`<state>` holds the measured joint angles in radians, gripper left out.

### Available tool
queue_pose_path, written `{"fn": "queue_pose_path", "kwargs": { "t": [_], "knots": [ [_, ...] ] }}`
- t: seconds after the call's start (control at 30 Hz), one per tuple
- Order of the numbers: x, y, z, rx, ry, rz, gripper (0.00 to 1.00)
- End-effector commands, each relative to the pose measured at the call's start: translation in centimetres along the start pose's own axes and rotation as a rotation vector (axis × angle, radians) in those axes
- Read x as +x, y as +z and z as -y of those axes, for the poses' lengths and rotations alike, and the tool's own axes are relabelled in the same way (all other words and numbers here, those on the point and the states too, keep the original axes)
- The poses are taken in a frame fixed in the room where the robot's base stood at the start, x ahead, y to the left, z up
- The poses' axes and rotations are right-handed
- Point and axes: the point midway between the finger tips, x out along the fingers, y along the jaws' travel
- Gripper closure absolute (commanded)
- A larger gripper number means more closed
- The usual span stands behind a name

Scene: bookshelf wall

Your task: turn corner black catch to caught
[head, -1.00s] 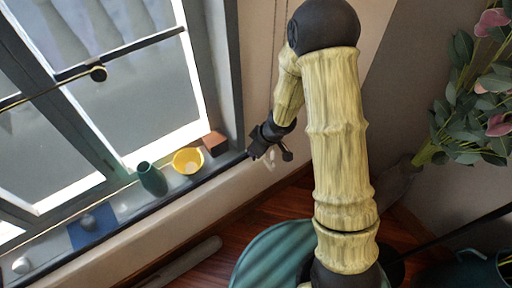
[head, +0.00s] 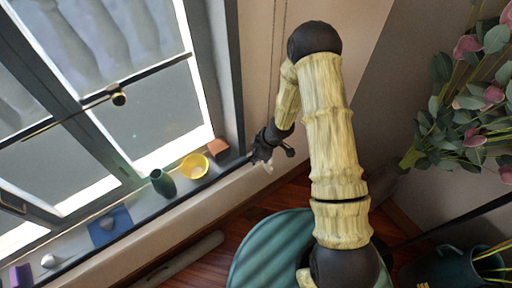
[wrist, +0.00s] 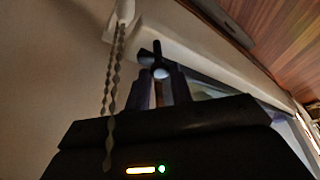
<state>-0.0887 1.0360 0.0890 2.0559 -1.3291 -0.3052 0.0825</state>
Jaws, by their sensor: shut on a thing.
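A small black catch (wrist: 158,64) with a stubby lever and a rounded, bluish-lit end shows in the wrist view between my two fingertips. My gripper (wrist: 162,90) is shut on it, one dark finger on each side. In the head view my gripper (head: 261,152) is at the lower right corner of the window, by the end of the sill. The catch cannot be made out there behind my gripper, and its exact turn angle is hard to tell.
A beaded cord (wrist: 111,85) hangs close left of my fingers. The sill (head: 135,205) holds a terracotta block (head: 217,148), a yellow bowl (head: 194,166), a green vase (head: 162,183) and a blue book (head: 109,227). A round teal table (head: 262,250) stands below; flowers (head: 470,120) are at right.

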Motion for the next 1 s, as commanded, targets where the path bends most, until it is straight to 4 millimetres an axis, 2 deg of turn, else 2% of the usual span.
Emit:
{"fn": "queue_pose_path", "kwargs": {
  "t": [0.03, 0.1, 1.0],
  "knots": [
    [-0.78, -0.24, -0.02, -0.019, -0.011, 0.001, 1.00],
    [-0.79, -0.25, -0.05, -0.053, -0.024, 0.001, 1.00],
    [0.01, -0.14, -0.54, -0.507, -0.208, 0.004, 1.00]
  ]
}}
